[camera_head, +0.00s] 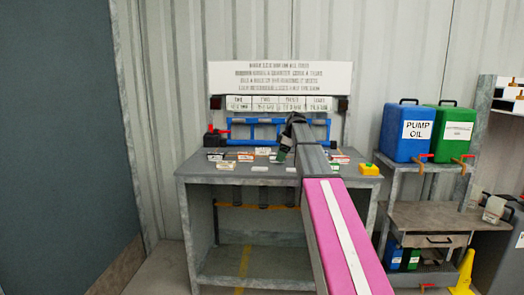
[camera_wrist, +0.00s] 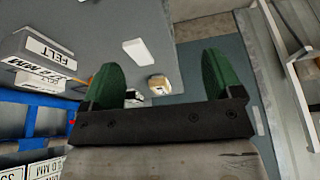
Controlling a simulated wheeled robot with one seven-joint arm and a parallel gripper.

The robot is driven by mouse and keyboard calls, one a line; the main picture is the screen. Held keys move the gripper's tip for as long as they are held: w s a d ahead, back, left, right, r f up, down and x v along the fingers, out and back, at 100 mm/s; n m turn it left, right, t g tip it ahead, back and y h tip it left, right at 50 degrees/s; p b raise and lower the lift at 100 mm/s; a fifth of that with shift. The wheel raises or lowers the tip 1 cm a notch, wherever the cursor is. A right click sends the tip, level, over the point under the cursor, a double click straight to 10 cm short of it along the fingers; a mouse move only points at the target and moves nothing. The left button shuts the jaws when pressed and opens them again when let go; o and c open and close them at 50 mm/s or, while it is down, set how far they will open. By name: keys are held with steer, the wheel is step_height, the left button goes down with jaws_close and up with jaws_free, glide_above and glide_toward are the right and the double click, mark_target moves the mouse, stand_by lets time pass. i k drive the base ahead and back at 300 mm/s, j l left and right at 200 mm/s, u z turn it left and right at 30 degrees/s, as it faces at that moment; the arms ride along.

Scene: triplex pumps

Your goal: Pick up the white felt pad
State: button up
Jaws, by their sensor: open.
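A flat white piece, likely the white felt pad (camera_wrist: 138,52), lies on the grey surface in the wrist view, near a block labelled FELT (camera_wrist: 45,52). My gripper (camera_wrist: 159,70) is open, with its two green fingers apart and nothing held between them. The white piece is beyond the fingertips, nearer the left finger. A small cream-and-brown item (camera_wrist: 158,85) shows in the gap between the fingers. In the head view, my gripper (camera_head: 283,155) is over the back of the bench, and my arm hides part of the bench. Small white flat pieces (camera_head: 260,168) lie near the bench's front edge.
The grey bench (camera_head: 195,168) holds several small labelled blocks (camera_head: 226,165). A blue rack (camera_head: 236,130) stands at its back, also seen in the wrist view (camera_wrist: 45,105). A yellow item (camera_head: 369,169) sits at the right edge. Blue and green canisters (camera_head: 408,130) stand farther right.

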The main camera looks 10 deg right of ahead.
mark_target(259, 151)
steer(key=i, duration=1.05)
